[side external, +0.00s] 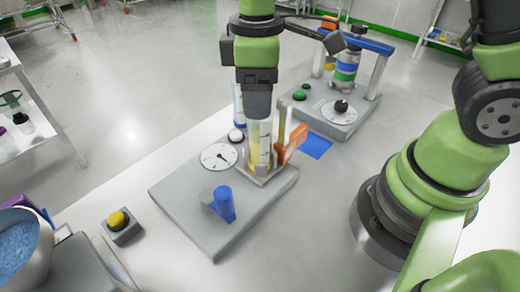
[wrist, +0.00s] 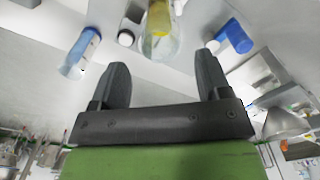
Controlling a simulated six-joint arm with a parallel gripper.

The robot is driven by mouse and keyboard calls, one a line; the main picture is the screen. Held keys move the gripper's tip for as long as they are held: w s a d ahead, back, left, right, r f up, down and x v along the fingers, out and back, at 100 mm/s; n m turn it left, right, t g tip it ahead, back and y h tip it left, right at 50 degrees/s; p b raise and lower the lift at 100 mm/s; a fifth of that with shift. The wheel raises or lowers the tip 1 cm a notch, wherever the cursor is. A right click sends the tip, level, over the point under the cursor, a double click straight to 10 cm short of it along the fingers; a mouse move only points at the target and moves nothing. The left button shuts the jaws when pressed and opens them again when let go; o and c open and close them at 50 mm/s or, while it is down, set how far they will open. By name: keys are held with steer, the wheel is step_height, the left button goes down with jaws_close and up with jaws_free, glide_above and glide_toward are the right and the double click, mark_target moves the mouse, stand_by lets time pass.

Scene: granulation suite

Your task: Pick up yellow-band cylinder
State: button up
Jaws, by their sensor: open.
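The yellow-band cylinder (side external: 259,150) is a clear upright tube with yellow near its lower part. It stands on the grey base plate, just below my gripper (side external: 258,112) in the side view. In the wrist view the clear cylinder (wrist: 160,40) with its yellow part is at the top centre, beyond the fingertips. My gripper (wrist: 163,72) is open there, its two dark fingers spread apart with nothing between them. In the side view the fingers overlap the tube's top, so I cannot tell the exact gap.
A clear tube with blue (side external: 238,100) stands close behind; it also shows in the wrist view (wrist: 80,52). An orange piece (side external: 292,145) is beside the cylinder on the right.

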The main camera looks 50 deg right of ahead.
mark_target(258, 126)
step_height(258, 126, down, 7)
steer(key=shift+s+f, duration=0.1)
stand_by(0.3)
jaws_close()
step_height(258, 126, up, 23)
steer(key=shift+f, duration=0.15)
stand_by(1.3)
